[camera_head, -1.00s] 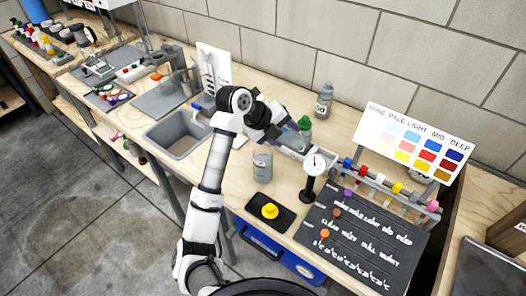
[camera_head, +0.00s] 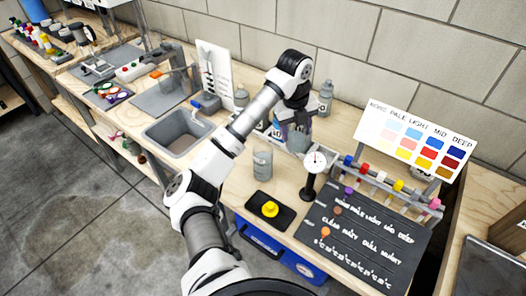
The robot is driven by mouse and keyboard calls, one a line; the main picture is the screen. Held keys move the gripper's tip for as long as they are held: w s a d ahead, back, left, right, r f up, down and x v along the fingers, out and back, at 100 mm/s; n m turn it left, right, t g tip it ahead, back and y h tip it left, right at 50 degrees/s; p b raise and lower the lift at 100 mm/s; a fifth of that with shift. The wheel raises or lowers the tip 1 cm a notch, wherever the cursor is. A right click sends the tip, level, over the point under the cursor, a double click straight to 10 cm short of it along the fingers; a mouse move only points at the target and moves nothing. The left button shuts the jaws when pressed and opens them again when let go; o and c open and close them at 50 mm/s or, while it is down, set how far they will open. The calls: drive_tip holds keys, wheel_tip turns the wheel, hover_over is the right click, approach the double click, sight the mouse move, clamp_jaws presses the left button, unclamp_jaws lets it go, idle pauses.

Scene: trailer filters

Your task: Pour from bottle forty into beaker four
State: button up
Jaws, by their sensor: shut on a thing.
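My gripper (camera_head: 296,122) points down over the back of the bench, right of the sink. It is shut on a greyish, bottle-like thing (camera_head: 299,139), mostly hidden by the fingers; its label cannot be read. A clear beaker-like vessel (camera_head: 262,164) stands upright on the bench, in front and to the left of my gripper, apart from it. A grey bottle (camera_head: 325,99) stands by the wall, just right of my gripper. Another grey bottle (camera_head: 241,98) stands behind my arm to the left. I cannot tell which is bottle forty or beaker four.
A round dial gauge (camera_head: 315,162) stands right of the beaker-like vessel. A rack with coloured caps (camera_head: 390,185) and a colour chart (camera_head: 421,140) are further right. The sink (camera_head: 178,136) is left.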

sight(296, 138)
drive_tip(key=shift+w+d+f+y+b, duration=0.15)
drive_tip(key=shift+f+y+b, duration=0.15)
drive_tip(key=shift+f, duration=0.65)
drive_tip(key=shift+s+d+f+y+b, duration=0.1)
drive_tip(key=shift+f+y+b, duration=0.15)
drive_tip(key=shift+f, duration=0.65)
drive_tip(key=shift+r+p, duration=1.45)
drive_tip(key=shift+r, duration=1.05)
